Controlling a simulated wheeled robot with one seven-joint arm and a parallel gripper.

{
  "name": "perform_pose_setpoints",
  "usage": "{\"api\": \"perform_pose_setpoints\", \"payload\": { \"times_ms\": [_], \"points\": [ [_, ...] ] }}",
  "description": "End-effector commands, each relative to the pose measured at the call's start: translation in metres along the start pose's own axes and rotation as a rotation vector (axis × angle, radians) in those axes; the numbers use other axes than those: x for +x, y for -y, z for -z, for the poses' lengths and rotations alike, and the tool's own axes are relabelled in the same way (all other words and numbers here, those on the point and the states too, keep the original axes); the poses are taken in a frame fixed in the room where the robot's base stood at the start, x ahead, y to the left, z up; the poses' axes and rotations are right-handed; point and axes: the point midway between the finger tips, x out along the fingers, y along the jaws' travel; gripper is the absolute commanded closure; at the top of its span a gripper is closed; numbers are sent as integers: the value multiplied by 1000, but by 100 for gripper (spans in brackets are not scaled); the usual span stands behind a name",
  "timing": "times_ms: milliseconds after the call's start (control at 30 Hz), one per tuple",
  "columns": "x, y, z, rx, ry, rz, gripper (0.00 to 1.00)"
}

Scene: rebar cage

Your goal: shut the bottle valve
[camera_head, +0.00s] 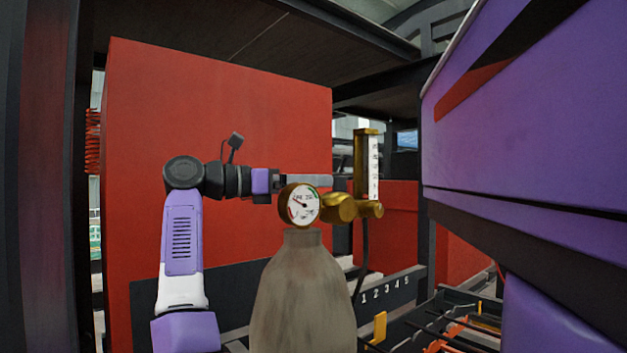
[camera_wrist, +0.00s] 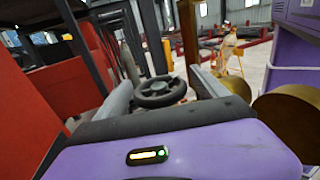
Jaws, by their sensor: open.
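The grey-brown gas bottle (camera_head: 303,295) stands upright at the bottom centre of the head view. A round dial gauge (camera_head: 299,205) and a brass regulator (camera_head: 341,208) sit at its top, with an upright brass flowmeter (camera_head: 366,165) to the right. The valve's dark handwheel (camera_wrist: 159,92) shows in the wrist view, but the gauge area hides it in the head view. My gripper (camera_head: 312,181) reaches in from the left, behind the gauge. In the wrist view my gripper (camera_wrist: 160,80) is open, one finger on each side of the handwheel. I cannot tell whether either finger touches it.
A large red panel (camera_head: 215,130) stands behind my arm. Brass parts (camera_wrist: 290,115) lie close to the right finger in the wrist view. A dark hose (camera_head: 361,265) hangs below the flowmeter.

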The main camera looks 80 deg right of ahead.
Motion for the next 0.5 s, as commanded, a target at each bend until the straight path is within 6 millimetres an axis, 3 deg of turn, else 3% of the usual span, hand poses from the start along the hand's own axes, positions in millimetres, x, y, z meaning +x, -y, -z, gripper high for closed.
{"api": "perform_pose_setpoints", "payload": {
  "times_ms": [400,500],
  "points": [
    [10,0,0,1,0,0,18],
    [10,0,0,1,0,0,37]
  ]
}}
